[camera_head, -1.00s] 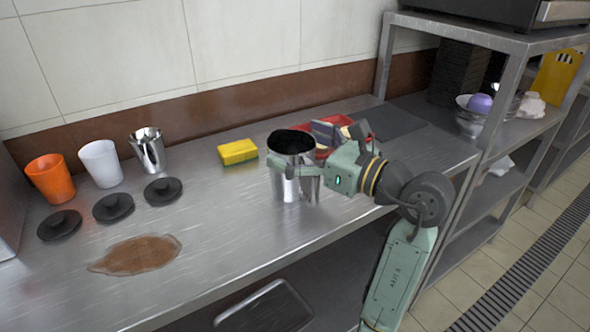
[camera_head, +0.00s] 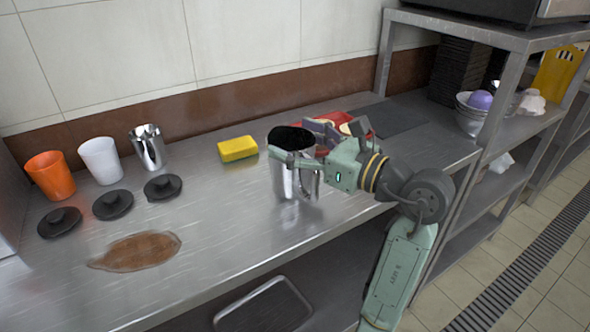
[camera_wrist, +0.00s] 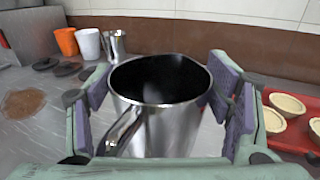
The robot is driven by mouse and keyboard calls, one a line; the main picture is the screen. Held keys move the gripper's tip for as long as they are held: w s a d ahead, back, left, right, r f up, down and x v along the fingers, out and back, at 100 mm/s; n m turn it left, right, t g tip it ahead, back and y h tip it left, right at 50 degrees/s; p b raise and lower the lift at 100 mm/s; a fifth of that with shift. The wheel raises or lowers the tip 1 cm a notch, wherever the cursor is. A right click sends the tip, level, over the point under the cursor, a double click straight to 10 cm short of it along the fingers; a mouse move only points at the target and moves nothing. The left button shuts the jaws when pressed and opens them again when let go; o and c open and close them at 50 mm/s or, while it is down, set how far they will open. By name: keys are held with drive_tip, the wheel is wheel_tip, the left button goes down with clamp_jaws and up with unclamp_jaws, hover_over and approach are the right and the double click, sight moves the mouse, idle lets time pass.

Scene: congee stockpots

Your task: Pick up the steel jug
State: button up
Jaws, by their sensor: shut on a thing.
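The steel jug (camera_head: 290,182) is upright near the front middle of the counter, with a dark inside. My gripper (camera_head: 295,148) reaches in from the right and is shut around the jug's upper body. In the wrist view, the jug (camera_wrist: 165,125) sits between the two purple-padded fingers, with its handle toward the camera at the lower left. The jug seems slightly above the counter, but the gap is hard to see.
A yellow sponge (camera_head: 238,149) lies behind and left of the jug. A red tray (camera_wrist: 290,138) with small pale bowls is to the right. Orange (camera_head: 50,175), white (camera_head: 100,160) and steel (camera_head: 148,148) cups, black lids (camera_head: 113,204) and a brown spill (camera_head: 137,251) are on the left.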

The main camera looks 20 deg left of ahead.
drive_tip(key=c, duration=0.4)
drive_tip(key=shift+r, duration=0.15)
